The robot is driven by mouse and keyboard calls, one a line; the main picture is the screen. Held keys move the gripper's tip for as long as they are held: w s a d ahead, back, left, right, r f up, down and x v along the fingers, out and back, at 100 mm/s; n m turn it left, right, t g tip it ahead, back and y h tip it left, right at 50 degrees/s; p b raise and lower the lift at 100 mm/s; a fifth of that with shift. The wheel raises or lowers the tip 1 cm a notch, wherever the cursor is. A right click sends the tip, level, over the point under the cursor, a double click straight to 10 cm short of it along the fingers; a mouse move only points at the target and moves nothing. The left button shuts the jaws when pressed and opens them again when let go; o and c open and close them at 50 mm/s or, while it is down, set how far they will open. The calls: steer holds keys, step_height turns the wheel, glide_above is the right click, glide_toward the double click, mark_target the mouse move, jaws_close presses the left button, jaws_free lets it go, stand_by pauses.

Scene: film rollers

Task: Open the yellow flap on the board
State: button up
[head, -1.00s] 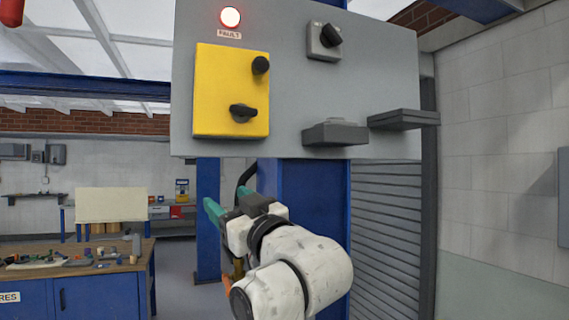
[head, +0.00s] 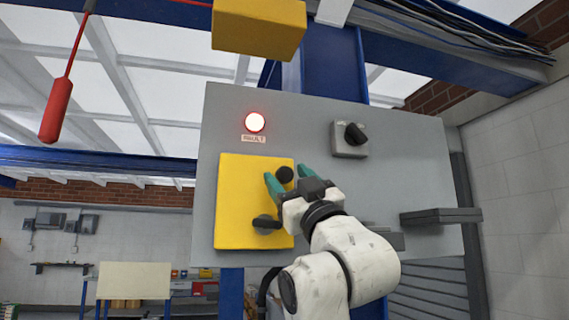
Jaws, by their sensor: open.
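The yellow flap (head: 236,205) is on the left part of the grey board (head: 385,185) and looks closed. It has a black round knob (head: 284,174) at its upper right and a black turn handle (head: 265,223) at its lower right. My gripper (head: 288,180), with green fingertips, is in front of the flap's right side, near the knob. Its fingers are apart and appear to lie on either side of the knob in the picture. I cannot tell whether they touch it. Nothing is seen held.
A lit red-white fault lamp (head: 255,122) sits above the flap. A rotary switch (head: 350,139) is to its right. A dark ledge (head: 440,216) juts from the board's lower right. A yellow box (head: 259,27) hangs above, and a red pendant (head: 56,110) at left.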

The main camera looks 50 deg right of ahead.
steer(key=shift+p+x, duration=0.3)
steer(key=shift+x, duration=0.95)
steer(key=shift+c, duration=0.2)
steer(key=shift+f, duration=0.1)
jaws_close()
